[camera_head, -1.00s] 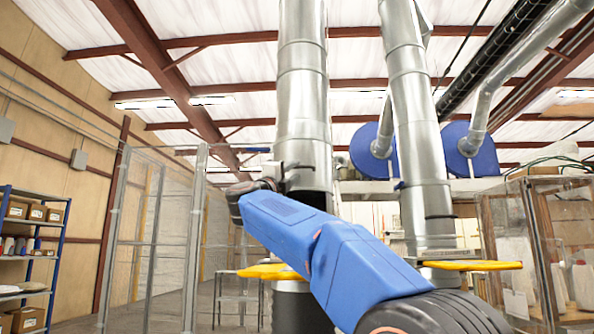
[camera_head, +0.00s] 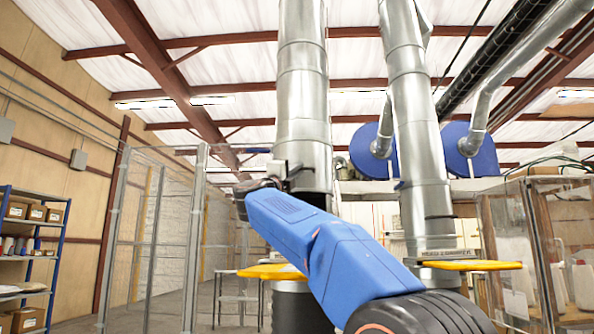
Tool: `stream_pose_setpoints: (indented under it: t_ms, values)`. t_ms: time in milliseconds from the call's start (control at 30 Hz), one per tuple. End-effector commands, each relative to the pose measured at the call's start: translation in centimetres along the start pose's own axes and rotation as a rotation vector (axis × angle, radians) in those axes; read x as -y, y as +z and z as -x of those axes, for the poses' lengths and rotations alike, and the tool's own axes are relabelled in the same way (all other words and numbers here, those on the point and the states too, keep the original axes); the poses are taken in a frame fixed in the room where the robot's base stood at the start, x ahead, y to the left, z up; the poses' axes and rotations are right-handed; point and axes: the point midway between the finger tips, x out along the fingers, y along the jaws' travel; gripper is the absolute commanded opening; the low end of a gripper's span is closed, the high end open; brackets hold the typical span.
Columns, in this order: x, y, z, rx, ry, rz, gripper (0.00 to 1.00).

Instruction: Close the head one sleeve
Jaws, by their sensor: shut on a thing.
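The left silver pipe (camera_head: 303,100) hangs down from the roof, with a metal sleeve (camera_head: 309,175) around its lower end. A dark section (camera_head: 317,200) shows below the sleeve. My gripper (camera_head: 281,172) is at the left side of the sleeve, small and dark in the picture. It appears shut on the sleeve's edge or a fitting there; its fingertips are not clear. My blue arm covers the lower right of the pipe's end and part of the yellow ring (camera_head: 270,272) below.
A second silver pipe (camera_head: 418,130) with a yellow ring (camera_head: 470,265) stands to the right. A clear-panelled cage (camera_head: 150,240) and a blue shelf (camera_head: 35,250) are at the left. A glazed cabinet (camera_head: 545,250) is at the right.

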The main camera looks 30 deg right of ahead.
Motion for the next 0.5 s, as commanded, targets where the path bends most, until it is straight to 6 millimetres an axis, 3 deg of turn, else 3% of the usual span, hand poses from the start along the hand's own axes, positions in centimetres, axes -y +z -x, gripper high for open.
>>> stream_pose_setpoints:
  t_ms: [300, 500]
  values:
    - [-4.8, -1.1, 2.9, 0.001, 0.004, 0.004, 0.0]
    - [-6.6, -1.7, 4.1, 0.001, 0.002, 0.001, 0.0]
